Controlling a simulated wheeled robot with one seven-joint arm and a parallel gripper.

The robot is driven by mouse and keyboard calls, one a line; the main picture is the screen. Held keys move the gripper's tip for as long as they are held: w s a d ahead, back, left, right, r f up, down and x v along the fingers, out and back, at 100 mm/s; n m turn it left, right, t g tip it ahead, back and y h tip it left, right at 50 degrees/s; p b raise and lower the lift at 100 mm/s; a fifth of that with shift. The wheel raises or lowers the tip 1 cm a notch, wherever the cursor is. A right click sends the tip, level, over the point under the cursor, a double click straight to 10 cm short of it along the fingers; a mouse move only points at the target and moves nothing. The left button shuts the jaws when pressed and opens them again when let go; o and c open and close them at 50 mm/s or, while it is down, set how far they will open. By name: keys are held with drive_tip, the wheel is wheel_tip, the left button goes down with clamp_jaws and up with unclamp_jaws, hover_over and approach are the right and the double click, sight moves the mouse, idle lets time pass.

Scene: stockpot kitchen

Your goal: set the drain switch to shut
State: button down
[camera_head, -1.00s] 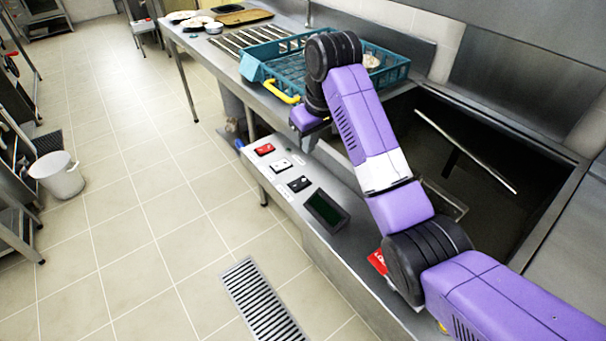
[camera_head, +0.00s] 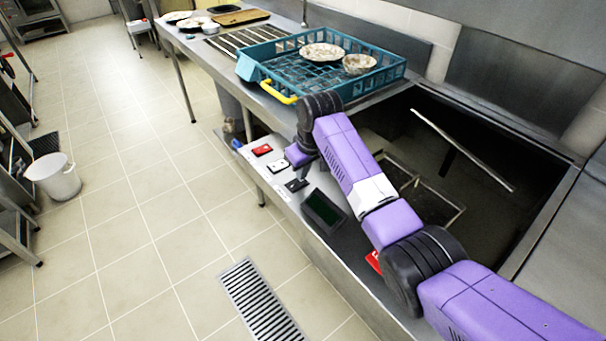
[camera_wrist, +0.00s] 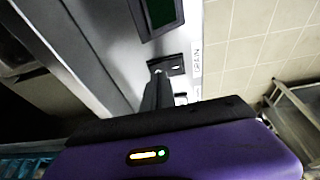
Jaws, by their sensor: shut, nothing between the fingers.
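The drain switch is a black rocker (camera_head: 296,185) on the steel control ledge, between a white switch and a dark display. In the wrist view the drain switch (camera_wrist: 176,63) sits beside a white label reading DRAIN (camera_wrist: 197,58). My gripper (camera_head: 303,178) is shut and empty, pointing down right over or at this switch. In the wrist view my fingertips (camera_wrist: 158,74) overlap the switch's near side. I cannot tell whether they touch it. The fingers hide part of the switch, and its setting is not clear.
A white switch (camera_head: 278,166) and a red switch (camera_head: 262,149) lie farther along the ledge. The green-black display (camera_head: 324,211) is close on the other side. A teal rack (camera_head: 285,70) with dishes stands behind, beside the deep sink (camera_head: 480,215).

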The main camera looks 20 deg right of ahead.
drive_tip(key=shift+d+f, duration=0.1)
drive_tip(key=shift+f, duration=0.7)
drive_tip(key=shift+d+f, duration=0.1)
drive_tip(key=shift+f, duration=0.1)
drive_tip(key=shift+s+a+r+p, duration=0.2)
drive_tip(key=shift+a+r+p, duration=0.05)
drive_tip(key=shift+a+p, duration=0.5)
drive_tip(key=shift+r, duration=0.1)
